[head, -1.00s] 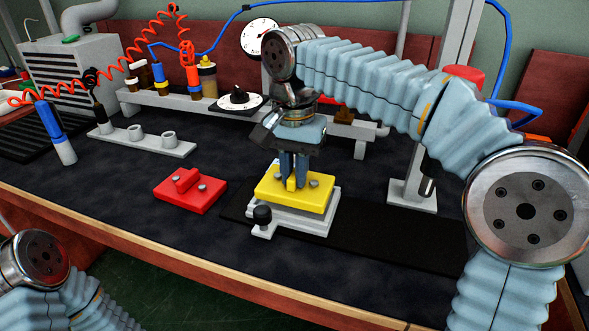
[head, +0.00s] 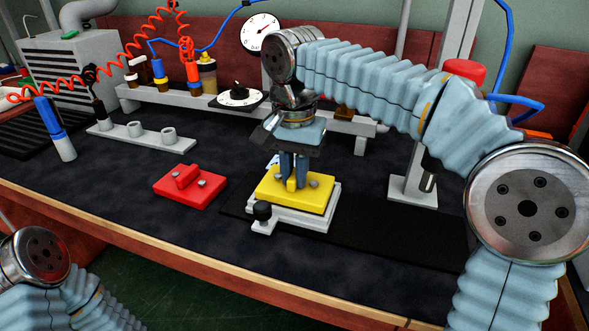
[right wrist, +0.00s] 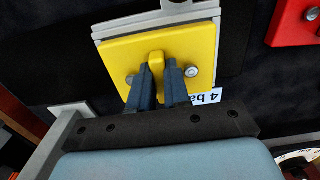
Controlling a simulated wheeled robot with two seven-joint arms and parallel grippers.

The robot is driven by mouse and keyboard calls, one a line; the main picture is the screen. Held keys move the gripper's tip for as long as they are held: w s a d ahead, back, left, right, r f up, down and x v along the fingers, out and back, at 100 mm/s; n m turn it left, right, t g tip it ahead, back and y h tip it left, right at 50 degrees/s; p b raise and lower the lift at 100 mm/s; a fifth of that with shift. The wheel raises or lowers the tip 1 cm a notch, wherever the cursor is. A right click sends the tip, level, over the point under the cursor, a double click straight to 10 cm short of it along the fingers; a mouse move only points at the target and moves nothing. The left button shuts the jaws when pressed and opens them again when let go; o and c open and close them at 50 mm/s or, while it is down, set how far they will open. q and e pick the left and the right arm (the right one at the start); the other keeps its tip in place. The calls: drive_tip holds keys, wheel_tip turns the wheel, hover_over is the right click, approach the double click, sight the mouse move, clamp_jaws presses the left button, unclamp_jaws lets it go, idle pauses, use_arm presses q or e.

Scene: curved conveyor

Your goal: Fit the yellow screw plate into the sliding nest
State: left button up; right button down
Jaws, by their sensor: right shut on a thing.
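The yellow screw plate (head: 294,190) has a raised grip block and two grey screws. It sits over the light grey sliding nest (head: 300,219), which has a black knob at its front left. My right gripper (head: 293,184) points down and is shut on the plate's grip block. In the right wrist view the fingers (right wrist: 160,80) clasp the block of the yellow plate (right wrist: 187,43), and the nest (right wrist: 160,16) shows past one edge. I cannot tell whether the plate is fully seated. My left gripper is out of view; only part of my left arm shows.
A red screw plate (head: 190,188) lies on the dark bench to the left. The nest stands on a black track (head: 400,236) running right. A grey post (head: 415,192) stands to the right. A grey rack (head: 140,139) lies at the back left.

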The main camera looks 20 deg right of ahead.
sight(294, 174)
drive_tip(key=shift+f+b, duration=0.35)
drive_tip(key=shift+f, duration=0.2)
drive_tip(key=c, duration=1)
unclamp_jaws()
wheel_tip(294, 174, up, 14)
drive_tip(key=p, duration=0.4)
drive_tip(key=shift+f, duration=0.1)
